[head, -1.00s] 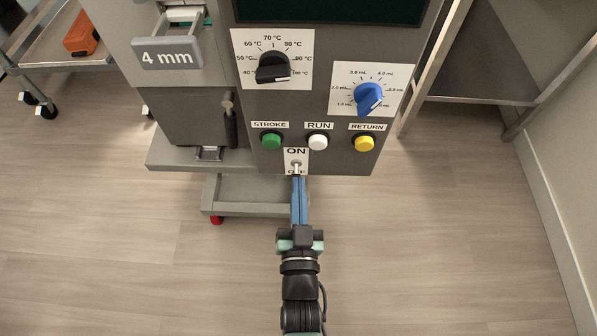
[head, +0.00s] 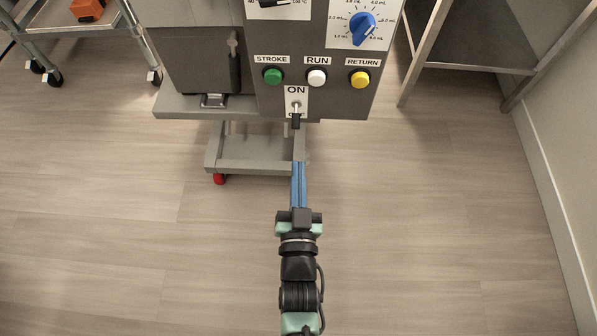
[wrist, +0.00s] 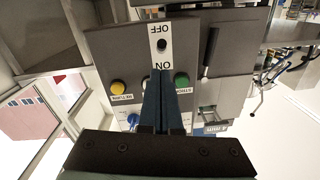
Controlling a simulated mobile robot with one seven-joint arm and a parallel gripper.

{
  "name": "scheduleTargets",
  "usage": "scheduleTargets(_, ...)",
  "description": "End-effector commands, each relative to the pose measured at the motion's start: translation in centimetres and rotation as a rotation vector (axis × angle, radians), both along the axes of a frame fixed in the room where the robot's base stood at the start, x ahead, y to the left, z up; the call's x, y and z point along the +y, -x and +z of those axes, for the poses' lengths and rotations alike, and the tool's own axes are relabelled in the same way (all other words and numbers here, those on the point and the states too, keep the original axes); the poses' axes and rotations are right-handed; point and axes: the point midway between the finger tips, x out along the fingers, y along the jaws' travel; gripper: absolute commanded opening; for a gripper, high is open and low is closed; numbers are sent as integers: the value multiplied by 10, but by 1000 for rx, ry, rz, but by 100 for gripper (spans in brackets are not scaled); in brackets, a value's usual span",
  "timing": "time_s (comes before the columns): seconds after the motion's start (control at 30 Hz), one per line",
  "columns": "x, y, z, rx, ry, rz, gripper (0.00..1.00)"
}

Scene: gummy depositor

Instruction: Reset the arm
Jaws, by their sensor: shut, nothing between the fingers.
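My gripper (head: 299,164) has its two blue fingers pressed together, with nothing between them. In the head view it points up the picture, below the front of the grey machine (head: 345,102). The toggle switch (head: 296,112) sits under the ON label, and its dark lever points down the panel. A gap of floor and lower frame shows between fingertips and switch. In the wrist view, the fingers (wrist: 163,75) reach toward the upside-down panel, where the switch (wrist: 162,46) shows as a dark spot between the OFF and ON labels.
Above the switch are green (head: 273,76), white (head: 317,77) and yellow (head: 360,79) buttons and a blue dial (head: 363,29). A grey lower frame (head: 250,168) with a red caster lies left of the fingers. A metal stand (head: 480,68) is at right. The floor around my arm is clear.

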Motion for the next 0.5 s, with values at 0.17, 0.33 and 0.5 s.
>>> scheduleTargets(0.17,0,0,0,0,0,0,0)
scheduleTargets(0.33,0,0,0,0,0,0,0)
scheduleTargets(0.5,1,-5,8,-11,-1,1,0)
